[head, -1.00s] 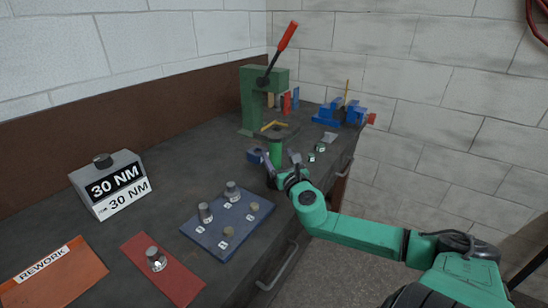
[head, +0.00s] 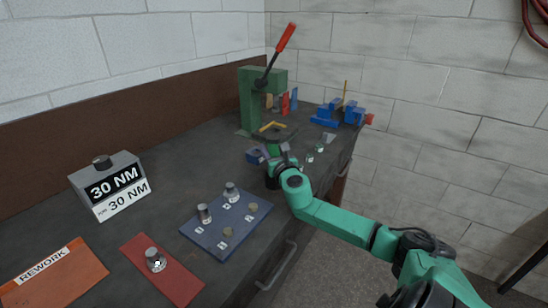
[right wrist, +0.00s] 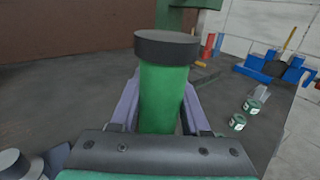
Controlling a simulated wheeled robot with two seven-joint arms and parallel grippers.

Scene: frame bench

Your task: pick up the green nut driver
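The green nut driver (right wrist: 165,95) stands upright in the right wrist view, a green cylinder with a wide dark cap. It also shows in the head view (head: 276,146), in front of the green press. My right gripper (head: 277,152) has one finger on each side of the green cylinder, below the cap. The fingers are spread around it; whether they touch it I cannot tell, and the cylinder hides part of the fingertips. The driver's lower end is hidden behind my gripper. My left gripper is not in view.
The green press (head: 262,85) with a red-handled lever stands behind. A blue vise (head: 330,113) and small green-marked pieces (head: 309,157) are to the right. A blue mat (head: 205,233) with several sockets, a red mat (head: 170,280) and the 30 NM block (head: 108,182) lie nearer left.

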